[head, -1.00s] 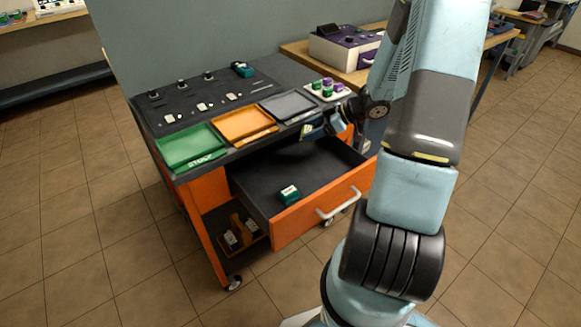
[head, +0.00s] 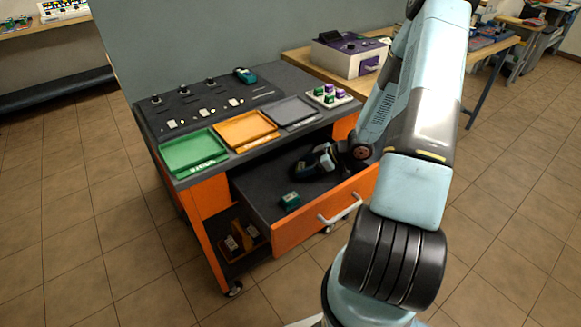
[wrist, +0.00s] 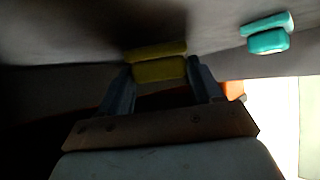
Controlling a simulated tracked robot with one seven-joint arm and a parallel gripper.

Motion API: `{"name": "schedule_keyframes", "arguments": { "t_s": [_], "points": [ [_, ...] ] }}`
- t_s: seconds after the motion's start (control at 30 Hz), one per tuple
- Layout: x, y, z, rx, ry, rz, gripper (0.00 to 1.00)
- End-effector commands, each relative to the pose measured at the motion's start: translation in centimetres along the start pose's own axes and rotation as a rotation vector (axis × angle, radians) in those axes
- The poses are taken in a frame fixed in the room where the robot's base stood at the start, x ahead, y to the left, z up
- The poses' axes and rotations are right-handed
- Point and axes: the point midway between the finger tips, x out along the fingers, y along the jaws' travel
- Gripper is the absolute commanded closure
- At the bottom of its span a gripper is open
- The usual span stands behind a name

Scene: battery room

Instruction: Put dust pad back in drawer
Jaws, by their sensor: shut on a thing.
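My gripper (wrist: 158,80) is shut on a small olive-yellow block, seemingly the dust pad (wrist: 158,69), in the wrist view. The pad sits between the two fingertips, close to a dark surface; I cannot tell whether it touches. In the head view my gripper (head: 302,168) is low inside the open drawer (head: 298,229), over the rear part of its dark floor. The pad cannot be made out there. The drawer has an orange front with a white handle and is pulled out from the cart.
A small green block (head: 290,200) lies in the drawer near its front left; it also shows in the wrist view (wrist: 268,40). Above are green (head: 190,152), orange (head: 245,129) and grey (head: 289,110) trays on the cart top, whose edge overhangs the drawer's rear.

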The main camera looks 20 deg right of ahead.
Motion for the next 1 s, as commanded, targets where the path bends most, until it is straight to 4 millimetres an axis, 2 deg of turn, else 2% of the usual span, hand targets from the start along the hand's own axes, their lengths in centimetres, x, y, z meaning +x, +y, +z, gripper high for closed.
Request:
{"name": "schedule_keyframes", "arguments": {
  "t_s": [0.33,0.57,0.67,1.0],
  "points": [
    [2.0,0.0,-1.4,0.0,0.0,0.0,0.69],
    [4.9,0.0,-3.2,0.002,-0.001,-0.001,0.69],
    [5.2,0.0,-2.2,0.004,-0.001,0.001,0.69],
    [5.4,0.0,-2.0,0.002,-0.001,0.0,0.69]
  ]
}}
